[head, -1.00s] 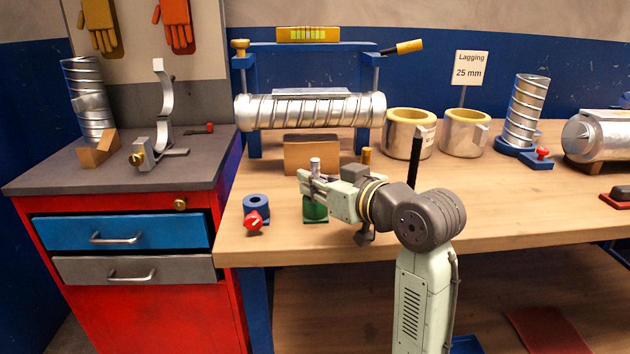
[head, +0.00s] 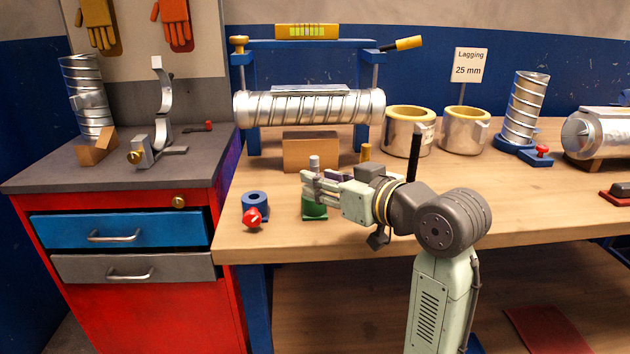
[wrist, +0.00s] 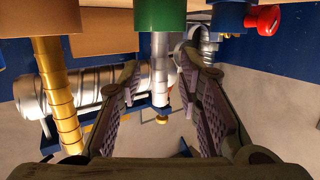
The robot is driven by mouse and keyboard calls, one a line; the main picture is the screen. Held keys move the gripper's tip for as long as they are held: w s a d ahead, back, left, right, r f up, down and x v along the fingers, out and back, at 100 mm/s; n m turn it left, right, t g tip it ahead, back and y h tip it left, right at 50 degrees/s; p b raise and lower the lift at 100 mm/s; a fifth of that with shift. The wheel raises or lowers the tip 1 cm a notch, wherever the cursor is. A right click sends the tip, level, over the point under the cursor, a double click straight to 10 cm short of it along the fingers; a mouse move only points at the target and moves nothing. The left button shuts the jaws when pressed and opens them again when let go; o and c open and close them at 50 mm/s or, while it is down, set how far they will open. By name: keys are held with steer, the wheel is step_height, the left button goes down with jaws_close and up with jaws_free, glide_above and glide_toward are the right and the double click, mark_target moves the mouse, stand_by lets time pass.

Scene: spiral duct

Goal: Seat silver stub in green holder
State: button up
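The silver stub (head: 314,163) stands upright at the green holder (head: 314,211) near the bench's front left. In the wrist view, which is upside down, the silver stub (wrist: 160,70) meets the green holder (wrist: 160,15). How deep it sits is hard to tell. My gripper (head: 310,186) is at the stub from the right, just above the holder, hiding the stub's lower part in the head view. In the wrist view my gripper (wrist: 163,85) is open, its ridged fingers on either side of the stub with gaps visible.
A blue holder (head: 255,199) with a red knob (head: 252,218) stands left of the green one. A brass stub (head: 366,153) stands behind my gripper. A cardboard-brown block (head: 310,152) and the spiral duct (head: 310,108) are behind. Bare bench (head: 530,215) lies to the right.

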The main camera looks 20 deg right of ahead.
steer(key=b+v, duration=0.1)
steer(key=v, duration=0.8)
steer(key=shift+w, duration=0.1)
